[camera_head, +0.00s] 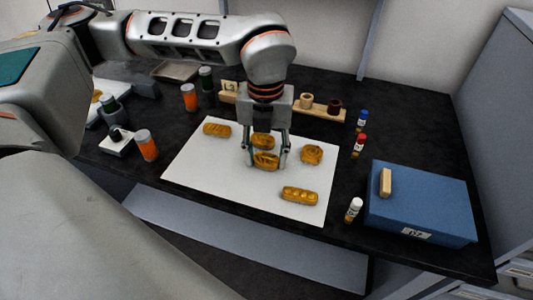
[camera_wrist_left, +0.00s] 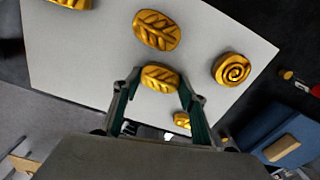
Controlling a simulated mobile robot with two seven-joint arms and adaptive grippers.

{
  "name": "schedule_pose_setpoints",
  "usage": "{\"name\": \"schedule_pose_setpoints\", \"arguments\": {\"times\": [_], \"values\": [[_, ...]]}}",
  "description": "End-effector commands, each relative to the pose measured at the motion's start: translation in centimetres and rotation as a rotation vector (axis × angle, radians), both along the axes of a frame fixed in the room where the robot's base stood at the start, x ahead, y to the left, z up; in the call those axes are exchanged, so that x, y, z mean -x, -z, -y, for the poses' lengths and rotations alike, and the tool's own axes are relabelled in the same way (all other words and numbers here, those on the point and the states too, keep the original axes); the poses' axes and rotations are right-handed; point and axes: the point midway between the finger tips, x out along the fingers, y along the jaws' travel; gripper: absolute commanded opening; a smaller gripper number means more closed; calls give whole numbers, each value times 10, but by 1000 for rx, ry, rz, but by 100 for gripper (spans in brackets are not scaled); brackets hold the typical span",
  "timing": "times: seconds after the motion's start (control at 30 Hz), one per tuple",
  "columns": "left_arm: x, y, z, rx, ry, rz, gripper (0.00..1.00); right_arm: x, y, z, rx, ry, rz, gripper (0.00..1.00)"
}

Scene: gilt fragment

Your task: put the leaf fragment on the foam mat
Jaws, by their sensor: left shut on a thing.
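My left gripper (camera_head: 266,163) points down over the white sheet and is shut on a gold leaf fragment (camera_head: 266,160), its fingertips at the fragment's two ends. The fragment also shows between the fingers in the left wrist view (camera_wrist_left: 160,78), with leaf veins on top. I cannot tell if it touches the sheet. A second gold oval with leaf-like veins (camera_wrist_left: 157,30) lies just behind it. The blue foam mat (camera_head: 420,200) is a thick slab at the right, with a label on its front and a pale wooden block (camera_head: 386,182) on it. My right gripper is not in view.
The white sheet (camera_head: 190,170) also bears a spiral fragment (camera_head: 312,154), a long one (camera_head: 300,195) in front and another (camera_head: 217,130) at left. Small bottles (camera_head: 354,209) stand between sheet and mat. Orange jars (camera_head: 147,145) stand left; a wooden rack (camera_head: 320,110) stands behind.

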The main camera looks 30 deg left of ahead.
Motion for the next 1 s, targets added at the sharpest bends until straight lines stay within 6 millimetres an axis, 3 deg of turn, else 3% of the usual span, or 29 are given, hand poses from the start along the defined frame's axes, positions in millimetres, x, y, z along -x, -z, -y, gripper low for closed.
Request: {"name": "schedule_pose_setpoints", "arguments": {"times": [0.27, 0.3, 0.33, 0.37, 0.77, 1.0], "values": [[0, 2, 0, 1, 0, 0, 27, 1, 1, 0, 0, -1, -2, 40], [0, 2, 0, 0, 0, 1, 49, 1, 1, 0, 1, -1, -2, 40], [0, 2, 0, 0, 0, 1, 57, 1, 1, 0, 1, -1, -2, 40], [0, 1, 0, 0, 0, 2, 58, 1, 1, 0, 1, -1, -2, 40], [-1, -4, 0, 1, 0, 4, 58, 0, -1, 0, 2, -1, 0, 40], [-2, -43, 0, 0, 0, 9, 58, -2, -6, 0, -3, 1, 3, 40]]}}
